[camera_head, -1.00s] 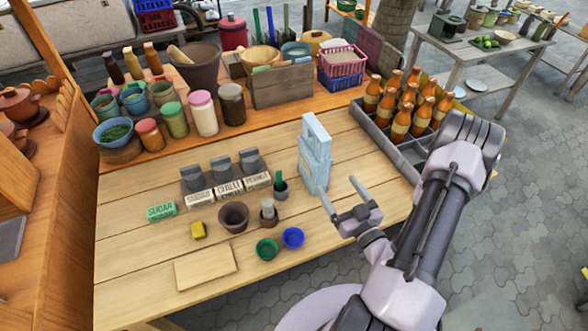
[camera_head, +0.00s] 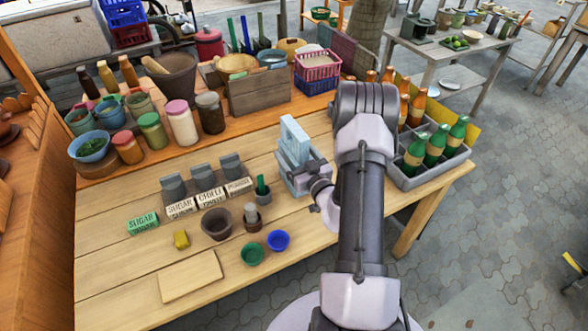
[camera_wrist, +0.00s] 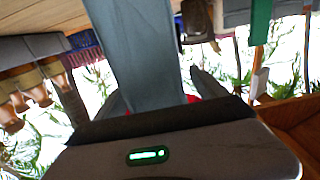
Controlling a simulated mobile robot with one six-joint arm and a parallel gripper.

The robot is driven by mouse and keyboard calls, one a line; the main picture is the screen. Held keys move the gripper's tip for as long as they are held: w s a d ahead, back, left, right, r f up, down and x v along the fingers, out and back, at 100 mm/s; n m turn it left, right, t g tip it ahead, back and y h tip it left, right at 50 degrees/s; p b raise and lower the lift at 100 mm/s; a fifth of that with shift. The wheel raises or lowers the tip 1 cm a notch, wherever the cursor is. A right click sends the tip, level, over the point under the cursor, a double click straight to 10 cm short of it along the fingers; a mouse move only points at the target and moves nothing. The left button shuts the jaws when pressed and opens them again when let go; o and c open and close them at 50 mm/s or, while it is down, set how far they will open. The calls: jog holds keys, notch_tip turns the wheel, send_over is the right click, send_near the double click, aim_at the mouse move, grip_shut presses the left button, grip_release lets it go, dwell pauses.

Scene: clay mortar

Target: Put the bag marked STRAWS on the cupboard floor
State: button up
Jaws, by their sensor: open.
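Part of the bag is hidden behind the gripper. In the wrist view the bag (camera_wrist: 138,55) fills the space between the fingers (camera_wrist: 140,95); I cannot tell whether they touch it. An orange wooden cupboard-like unit (camera_head: 30,215) stands at the left edge; its floor is not clearly visible.
A wooden box (camera_head: 258,97) and jars line the back.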

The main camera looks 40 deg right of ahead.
jog(key=shift+w+d, duration=0.1)
jog(key=shift+w, duration=0.2)
grip_shut()
jog(key=shift+r, duration=0.1)
